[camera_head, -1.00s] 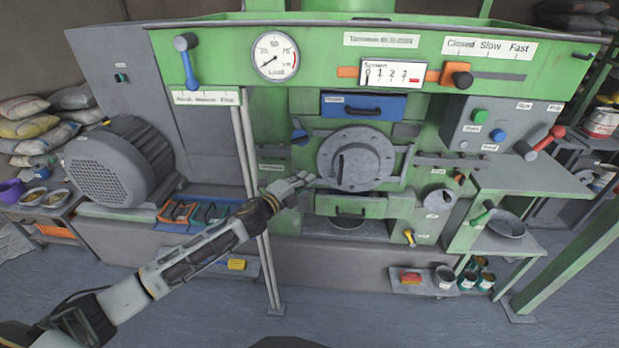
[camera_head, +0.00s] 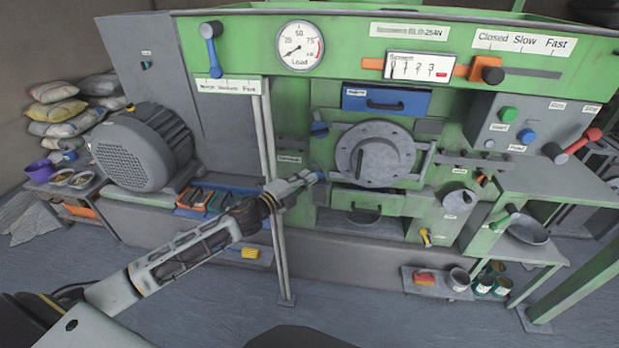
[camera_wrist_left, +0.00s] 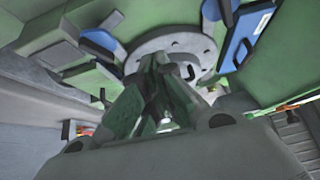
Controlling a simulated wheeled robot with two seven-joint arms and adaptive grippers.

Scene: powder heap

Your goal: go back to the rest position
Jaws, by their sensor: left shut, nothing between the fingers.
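My left gripper (camera_head: 303,180) is shut and empty. In the head view it is in front of the green machine (camera_head: 300,130), left of and below the round grey hatch (camera_head: 374,154), and it appears apart from it. My left arm reaches in from the lower left. In the left wrist view the gripper fingers (camera_wrist_left: 160,95) point toward the hatch (camera_wrist_left: 170,48), with a blue drawer (camera_wrist_left: 245,35) to the right. My right gripper is in neither view.
A grey motor (camera_head: 140,148) stands at the left, with sacks (camera_head: 60,110) behind it. A thin post (camera_head: 275,200) stands close to the gripper. A side shelf (camera_head: 540,180) and green beam (camera_head: 580,270) are at the right. The floor in front is clear.

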